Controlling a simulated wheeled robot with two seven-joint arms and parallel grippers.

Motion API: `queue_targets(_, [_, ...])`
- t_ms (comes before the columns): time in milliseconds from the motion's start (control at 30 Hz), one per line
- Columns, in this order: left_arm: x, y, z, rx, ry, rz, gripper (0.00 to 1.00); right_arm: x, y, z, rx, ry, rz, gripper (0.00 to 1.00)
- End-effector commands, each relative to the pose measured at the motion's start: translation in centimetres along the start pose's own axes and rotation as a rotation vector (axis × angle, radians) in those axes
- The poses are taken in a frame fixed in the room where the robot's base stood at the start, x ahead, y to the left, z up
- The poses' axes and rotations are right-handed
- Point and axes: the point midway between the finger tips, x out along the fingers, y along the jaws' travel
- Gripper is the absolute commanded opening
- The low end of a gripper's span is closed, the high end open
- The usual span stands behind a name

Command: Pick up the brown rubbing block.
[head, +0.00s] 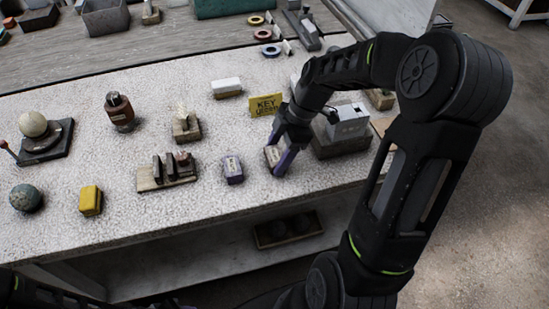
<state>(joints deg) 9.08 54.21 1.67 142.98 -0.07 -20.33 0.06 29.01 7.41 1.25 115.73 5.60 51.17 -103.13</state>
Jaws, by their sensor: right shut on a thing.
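The brown rubbing block (271,155), small with a pale label on top, is on the speckled bench top right of the purple block. My right gripper (278,161) reaches down from the right and is shut on it. The fingers cover part of the block, and I cannot tell whether it is clear of the bench. My left gripper is not in view.
A purple block (232,169) stands close on the left. A yellow sign (265,105) stands just behind, and a grey block-like fixture (342,135) is close on the right. A slotted wooden stand (167,172) and yellow block (90,200) are farther left. The front bench strip is clear.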

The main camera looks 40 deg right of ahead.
Motion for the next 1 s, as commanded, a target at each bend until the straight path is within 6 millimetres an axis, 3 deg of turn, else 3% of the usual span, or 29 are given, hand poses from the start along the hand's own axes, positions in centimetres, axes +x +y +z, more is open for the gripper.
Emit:
queue_targets(100, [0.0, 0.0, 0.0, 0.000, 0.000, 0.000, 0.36, 0.0, 0.0, 0.0, 0.000, 0.000, 0.000, 0.13])
queue_targets(467, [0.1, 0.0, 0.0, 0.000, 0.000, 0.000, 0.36, -0.7, 0.1, -0.3, -0.001, 0.000, 0.003, 0.13])
queue_targets(1000, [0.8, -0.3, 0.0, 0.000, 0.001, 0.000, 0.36, -8.8, 0.1, -3.7, -0.002, 0.000, 0.004, 0.13])
